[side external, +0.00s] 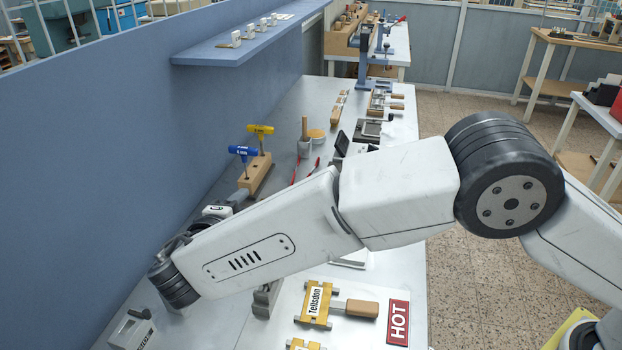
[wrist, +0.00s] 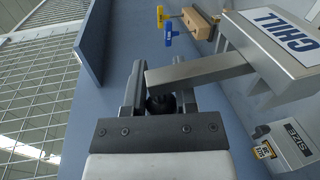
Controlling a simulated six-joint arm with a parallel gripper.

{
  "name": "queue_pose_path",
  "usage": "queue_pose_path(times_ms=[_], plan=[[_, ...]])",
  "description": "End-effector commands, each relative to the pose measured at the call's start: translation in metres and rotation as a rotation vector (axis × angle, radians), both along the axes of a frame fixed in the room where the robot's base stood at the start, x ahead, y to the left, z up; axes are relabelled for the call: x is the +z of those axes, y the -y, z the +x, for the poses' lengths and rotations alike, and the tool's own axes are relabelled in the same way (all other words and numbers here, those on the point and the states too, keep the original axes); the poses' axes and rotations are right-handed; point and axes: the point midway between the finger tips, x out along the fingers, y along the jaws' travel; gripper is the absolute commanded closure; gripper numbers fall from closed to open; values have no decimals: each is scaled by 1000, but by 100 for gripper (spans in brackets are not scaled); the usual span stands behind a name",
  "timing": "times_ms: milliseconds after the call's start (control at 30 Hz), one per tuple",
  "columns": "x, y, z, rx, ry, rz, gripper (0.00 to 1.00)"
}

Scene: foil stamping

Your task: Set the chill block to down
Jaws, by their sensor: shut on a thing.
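The chill block shows in the wrist view as a grey metal body with a white CHILL plate (wrist: 288,38) at the upper right. A flat grey arm (wrist: 205,72) runs left from it across my gripper (wrist: 160,88). My gripper's two dark fingers are shut on a black knob (wrist: 158,104) that seems to belong to the chill block. The bar hides part of the fingers, and how the knob joins the bar is hard to see.
A blue-handled tool (side external: 243,152) and a yellow-handled tool (side external: 260,130) stand in a wooden block (side external: 256,174) by the wall. A box marked SIZE (wrist: 290,145) shows in the wrist view. A HOT sign (side external: 398,322) and a Tellsdon plate (side external: 315,302) lie in front. A shelf (side external: 250,40) overhangs the bench.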

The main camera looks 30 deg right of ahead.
Motion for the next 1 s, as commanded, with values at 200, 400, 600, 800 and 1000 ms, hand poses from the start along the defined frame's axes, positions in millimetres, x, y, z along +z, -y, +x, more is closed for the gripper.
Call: queue_pose_path(times_ms=[200,400,600,800,1000], plan=[[2,1,-2,1,14,13,100],[3,7,-8,2,48,48,100],[5,18,-19,2,110,110,100],[5,33,-34,2,196,195,100],[2,50,-51,3,292,293,100]])
